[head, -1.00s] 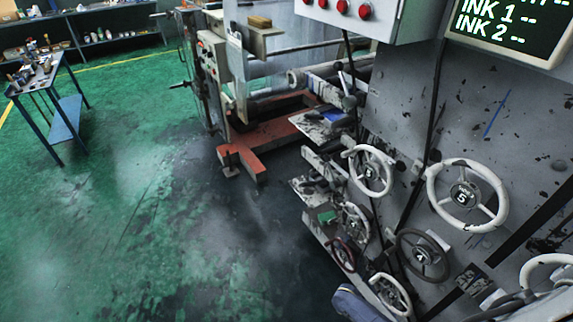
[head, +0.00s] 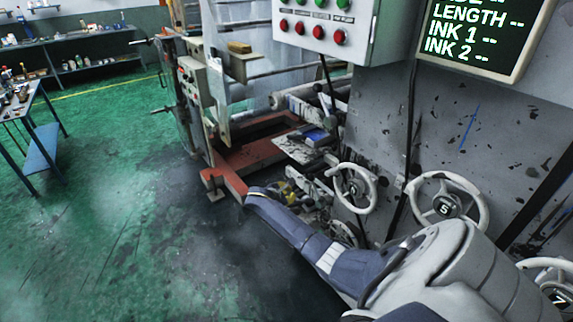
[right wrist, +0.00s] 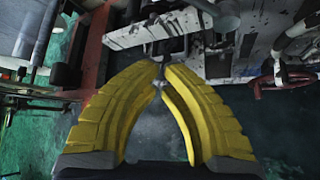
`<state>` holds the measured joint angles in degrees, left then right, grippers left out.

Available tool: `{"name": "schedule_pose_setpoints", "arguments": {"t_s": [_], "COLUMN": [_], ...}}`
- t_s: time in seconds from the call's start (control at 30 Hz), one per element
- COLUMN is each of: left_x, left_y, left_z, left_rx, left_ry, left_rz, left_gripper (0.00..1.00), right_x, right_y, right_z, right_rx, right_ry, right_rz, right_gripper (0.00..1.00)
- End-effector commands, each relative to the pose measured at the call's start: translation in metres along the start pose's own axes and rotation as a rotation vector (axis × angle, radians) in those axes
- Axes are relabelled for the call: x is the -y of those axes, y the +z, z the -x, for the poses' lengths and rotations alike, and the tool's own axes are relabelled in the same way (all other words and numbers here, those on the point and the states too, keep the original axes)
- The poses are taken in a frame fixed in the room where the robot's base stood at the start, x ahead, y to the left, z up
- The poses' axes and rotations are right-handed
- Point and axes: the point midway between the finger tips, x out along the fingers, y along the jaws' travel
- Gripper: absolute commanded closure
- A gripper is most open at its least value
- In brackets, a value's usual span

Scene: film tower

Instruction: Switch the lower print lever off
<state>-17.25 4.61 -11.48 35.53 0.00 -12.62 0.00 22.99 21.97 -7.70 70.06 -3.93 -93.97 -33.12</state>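My right gripper (head: 288,193) has yellow fingers and reaches in from the lower right in the head view, low beside the grey press. In the right wrist view the right gripper (right wrist: 160,78) has its fingers converging, with the tips almost meeting. A small metal piece shows at the tips, but I cannot tell if it is gripped. Just beyond them is a pale bar (right wrist: 130,38) with dark fittings. I cannot single out the lower print lever; the arm and fingers cover part of that area. My left gripper is not in view.
White handwheels (head: 354,188) and (head: 447,204) stick out from the press wall. A control box (head: 328,27) with red and green buttons and a screen (head: 482,36) are above. An orange-red base frame (head: 255,160) stands behind.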

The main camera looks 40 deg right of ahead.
Motion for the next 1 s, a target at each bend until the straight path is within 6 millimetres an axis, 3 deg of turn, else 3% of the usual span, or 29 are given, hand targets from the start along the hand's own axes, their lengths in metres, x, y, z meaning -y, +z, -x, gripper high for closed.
{"name": "schedule_pose_setpoints", "arguments": {"t_s": [0.17,0.57,0.77,1.0], "left_x": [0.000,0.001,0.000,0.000], "left_y": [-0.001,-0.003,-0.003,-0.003], "left_z": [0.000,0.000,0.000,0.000], "left_rx": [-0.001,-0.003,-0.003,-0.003], "left_ry": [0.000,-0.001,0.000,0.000], "left_rz": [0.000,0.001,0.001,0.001], "left_gripper": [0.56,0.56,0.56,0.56], "right_x": [-0.008,-0.008,-0.009,-0.008], "right_y": [0.015,0.016,0.018,0.019], "right_z": [0.002,0.000,-0.017,-0.052], "right_rx": [0.027,0.029,0.030,0.032], "right_ry": [0.003,0.003,0.003,0.002], "right_rz": [0.003,0.003,0.004,0.004], "right_gripper": [1.00,1.00,1.00,1.00]}}
